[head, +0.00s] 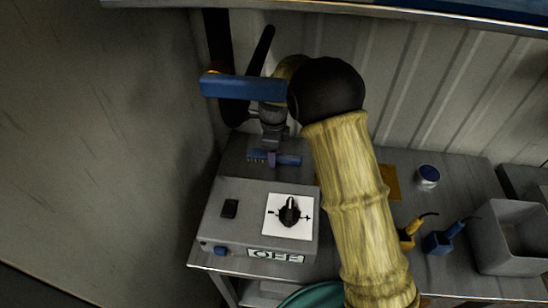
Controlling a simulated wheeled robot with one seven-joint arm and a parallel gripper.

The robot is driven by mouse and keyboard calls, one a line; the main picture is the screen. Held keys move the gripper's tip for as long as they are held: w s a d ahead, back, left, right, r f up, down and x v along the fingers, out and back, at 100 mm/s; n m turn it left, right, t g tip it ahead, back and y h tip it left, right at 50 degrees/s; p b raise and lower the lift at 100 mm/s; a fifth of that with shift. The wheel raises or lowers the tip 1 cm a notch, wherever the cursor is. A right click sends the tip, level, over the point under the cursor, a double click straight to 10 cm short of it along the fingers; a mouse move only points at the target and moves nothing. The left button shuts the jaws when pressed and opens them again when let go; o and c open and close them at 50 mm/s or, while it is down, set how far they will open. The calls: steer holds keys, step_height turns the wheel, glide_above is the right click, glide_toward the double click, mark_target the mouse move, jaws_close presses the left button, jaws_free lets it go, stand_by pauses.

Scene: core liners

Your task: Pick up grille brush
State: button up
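A small blue comb-like piece with short teeth, which looks like the grille brush (260,157), is at the back of the grey surface, behind the control box. My arm comes up from the lower right and bends at a black joint. The dark end of my arm, with my gripper (272,146), points down just above the middle of the blue piece. They overlap in the picture, and I cannot tell whether they touch. The fingers are too dark and small to show whether they are open or shut.
A grey control box (222,232) with a black knob (289,211) stands in front. To the right are a blue-and-white tin (428,177), a yellow tool (408,238), a blue tool (440,243) and an open grey bin (490,255). A wall closes the left side.

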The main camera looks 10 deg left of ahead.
steer(key=shift+f, duration=0.3)
steer(key=shift+w, duration=0.1)
steer(key=c, duration=1.1)
step_height(320, 180, up, 10)
stand_by(0.4)
